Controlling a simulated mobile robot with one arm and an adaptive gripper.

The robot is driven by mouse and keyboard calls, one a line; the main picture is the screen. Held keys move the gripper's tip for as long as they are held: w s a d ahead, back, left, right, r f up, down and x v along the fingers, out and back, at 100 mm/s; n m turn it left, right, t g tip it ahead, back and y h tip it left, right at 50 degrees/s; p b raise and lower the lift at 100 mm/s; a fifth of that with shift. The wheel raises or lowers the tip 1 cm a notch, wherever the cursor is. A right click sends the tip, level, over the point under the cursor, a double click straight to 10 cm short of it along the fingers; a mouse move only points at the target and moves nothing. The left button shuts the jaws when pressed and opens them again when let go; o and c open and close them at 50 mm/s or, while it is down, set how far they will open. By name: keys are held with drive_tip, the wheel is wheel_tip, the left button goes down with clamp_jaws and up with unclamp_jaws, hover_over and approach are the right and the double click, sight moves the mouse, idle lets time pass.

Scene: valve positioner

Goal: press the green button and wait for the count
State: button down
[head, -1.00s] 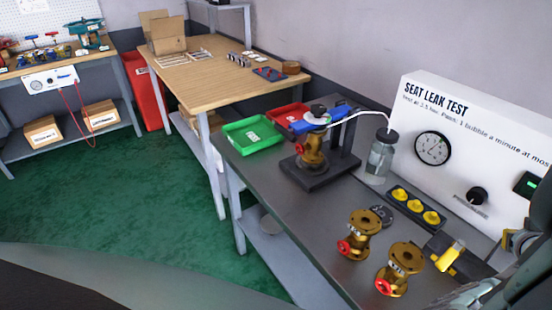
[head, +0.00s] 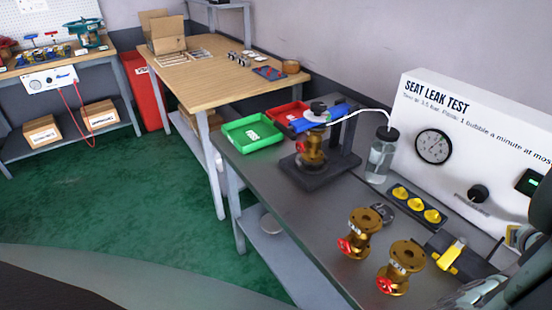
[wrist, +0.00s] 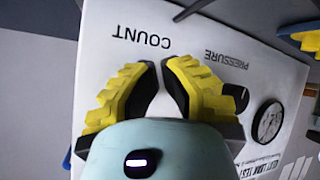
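The white seat leak test panel (head: 462,150) stands at the right in the head view. A small green-lit display (head: 530,182) is on its right part. I cannot make out the green button in either view. In the wrist view the panel (wrist: 190,22) appears upside down, with the labels COUNT and PRESSURE past my fingertips. In the head view my arm covers the panel's lower right.
A round gauge (head: 434,147) and dark knob (head: 478,194) are on the panel. Brass valves (head: 360,233) (head: 402,268) stand on the grey bench. A clamped valve (head: 311,150) has a white tube running to a glass bottle (head: 381,157). A green tray (head: 254,134) is behind.

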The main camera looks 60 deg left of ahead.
drive_tip(key=shift+w+a, duration=0.1)
drive_tip(key=shift+w, duration=0.3)
idle(0.3)
drive_tip(key=shift+s, duration=0.15)
drive_tip(key=shift+s+b, duration=0.35)
drive_tip(key=shift+s, duration=0.35)
drive_tip(key=shift+s, duration=0.1)
drive_tip(key=shift+s+b, duration=0.45)
drive_tip(key=shift+s, duration=2)
drive_tip(key=shift+w+r, duration=0.1)
drive_tip(key=shift+r, duration=0.05)
